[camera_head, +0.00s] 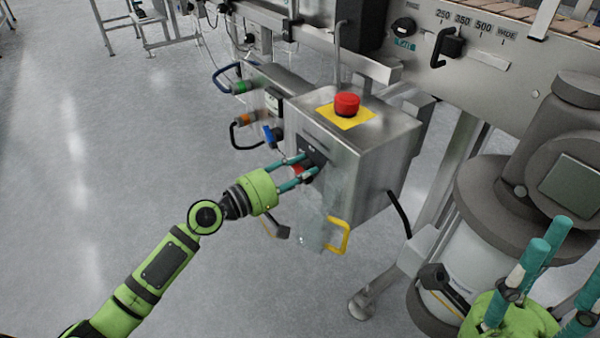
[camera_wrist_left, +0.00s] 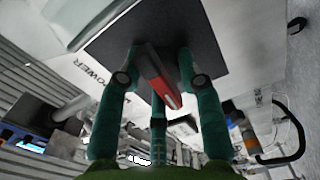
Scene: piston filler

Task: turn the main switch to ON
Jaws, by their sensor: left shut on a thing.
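The main switch has a red handle (camera_head: 299,171) on a dark square plate, on the front face of a grey metal control box (camera_head: 355,165). In the left wrist view the red handle (camera_wrist_left: 160,80) lies at a slant on the dark plate (camera_wrist_left: 115,42), with POWER lettering beside it. My left gripper (camera_head: 306,164) is shut on the red handle; its fingers (camera_wrist_left: 161,62) stand on both sides of it. They partly hide the switch in the head view, and I cannot read its ON mark. My right gripper (camera_head: 562,250) is open and empty at the lower right.
A red emergency button (camera_head: 347,104) on a yellow plate tops the box. A clear panel with a yellow handle (camera_head: 342,236) hangs below the switch. A grey-white cylindrical machine (camera_head: 470,255) stands right. Floor at left is free.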

